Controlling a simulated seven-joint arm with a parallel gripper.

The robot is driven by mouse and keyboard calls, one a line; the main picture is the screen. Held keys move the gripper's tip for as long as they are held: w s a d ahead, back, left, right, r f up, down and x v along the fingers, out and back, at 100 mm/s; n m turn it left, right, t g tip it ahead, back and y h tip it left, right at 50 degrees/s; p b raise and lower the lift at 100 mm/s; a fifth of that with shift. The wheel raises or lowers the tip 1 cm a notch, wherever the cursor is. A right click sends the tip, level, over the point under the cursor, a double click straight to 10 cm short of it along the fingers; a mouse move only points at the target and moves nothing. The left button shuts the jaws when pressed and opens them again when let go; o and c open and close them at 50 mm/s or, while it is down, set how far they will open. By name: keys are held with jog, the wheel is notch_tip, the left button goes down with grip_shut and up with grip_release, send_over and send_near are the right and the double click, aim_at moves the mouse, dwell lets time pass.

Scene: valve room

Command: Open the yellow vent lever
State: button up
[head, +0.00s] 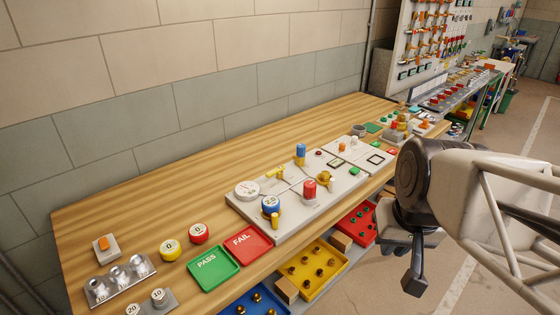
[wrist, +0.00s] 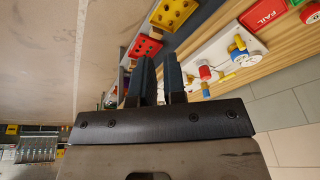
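A yellow lever (head: 275,173) sits on the grey-white valve panel (head: 284,232), near its back edge, between a white gauge and a blue-topped valve. What looks like the same lever shows small in the wrist view (wrist: 227,77). A second small yellow handle (head: 275,219) is by the blue dial; no label shows which is the vent. My gripper (head: 400,262) hangs off the table's front edge, right of the panel and well apart from both handles. In the wrist view its two dark fingers (wrist: 158,58) stand apart with nothing between them.
A red knob (head: 309,189), blue dial (head: 271,204), blue-topped valve (head: 300,154) and brass knob (head: 325,177) crowd the panel. PASS (head: 213,269) and FAIL (head: 248,244) trays lie left. Yellow (head: 312,289) and red (head: 357,234) bins sit below the edge. The table's back is clear.

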jog(key=w+a, duration=0.1)
jog(key=w, duration=0.2)
jog(key=w+a+y, duration=0.1)
jog(key=w+a, duration=0.1)
jog(key=w, duration=0.1)
jog(key=w+a+m+y, duration=0.1)
jog(key=w+a, duration=0.1)
jog(key=w, duration=0.1)
jog(key=shift+w+t, duration=0.3)
jog(key=shift+w, duration=0.1)
grip_shut()
jog(key=m+t+y, duration=0.3)
jog(key=m+y, duration=0.1)
jog(key=m, duration=0.3)
send_near(275, 171)
jog(key=shift+s+d+r, duration=0.1)
jog(key=shift+s+d, duration=0.05)
jog(key=shift+s, duration=0.7)
jog(key=shift+s+d, duration=0.15)
jog(key=shift+s, duration=0.75)
jog(key=shift+x, duration=4.9)
jog(key=shift+w+a+r+m, duration=0.1)
jog(key=shift+a+m, duration=0.05)
jog(key=shift+m, duration=0.25)
